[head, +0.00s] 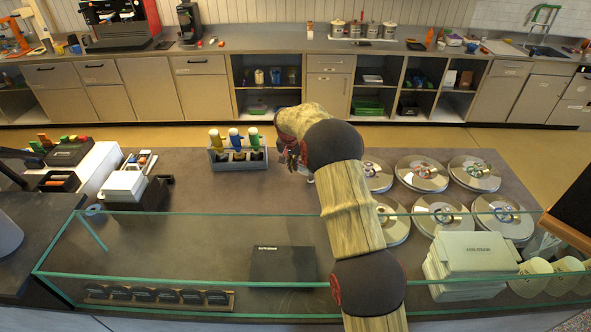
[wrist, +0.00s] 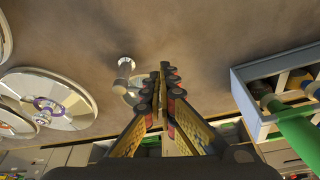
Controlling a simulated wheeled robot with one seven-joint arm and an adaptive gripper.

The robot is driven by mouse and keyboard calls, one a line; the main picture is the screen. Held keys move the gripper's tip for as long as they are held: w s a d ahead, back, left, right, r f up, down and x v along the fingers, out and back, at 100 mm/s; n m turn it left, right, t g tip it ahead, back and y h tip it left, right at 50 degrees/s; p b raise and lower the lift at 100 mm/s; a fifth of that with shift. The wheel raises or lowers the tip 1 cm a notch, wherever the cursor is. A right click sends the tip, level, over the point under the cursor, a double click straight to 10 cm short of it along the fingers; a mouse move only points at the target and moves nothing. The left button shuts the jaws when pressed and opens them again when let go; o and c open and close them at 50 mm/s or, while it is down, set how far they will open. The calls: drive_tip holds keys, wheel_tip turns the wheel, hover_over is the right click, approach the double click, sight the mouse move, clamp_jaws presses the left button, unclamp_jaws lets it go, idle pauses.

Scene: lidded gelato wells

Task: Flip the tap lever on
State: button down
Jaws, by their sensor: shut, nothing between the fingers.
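My gripper (head: 291,160) is over the dark counter, between the bottle rack and the metal lids. In the wrist view my gripper (wrist: 162,75) is shut and empty, its fingers together. A small metal post with a rounded end (wrist: 122,78), which looks like the tap, stands on the counter left of the fingers, apart from them. A round metal piece (wrist: 133,92) shows beside it, partly hidden by the fingers. I cannot make out the lever or its position. In the head view my arm hides most of this spot.
The rack (head: 216,164) with yellow, blue and green bottles stands left of my gripper. Several round metal lids (head: 423,173) lie to the right. A glass guard (head: 200,213) runs along the counter's front. White boxes (head: 468,255) stand front right. The counter's middle left is clear.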

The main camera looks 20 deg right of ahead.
drive_tip(key=w+m, duration=0.1)
drive_tip(key=m, duration=0.1)
drive_tip(key=w+d+m+g+h, duration=0.1)
drive_tip(key=w+m, duration=0.1)
drive_tip(key=m, duration=0.1)
drive_tip(key=shift+d+m, duration=0.2)
drive_tip(key=shift+m, duration=0.1)
drive_tip(key=shift+w+d, duration=0.25)
drive_tip(key=shift+w, duration=0.05)
drive_tip(key=shift+w+d, duration=0.1)
idle(0.4)
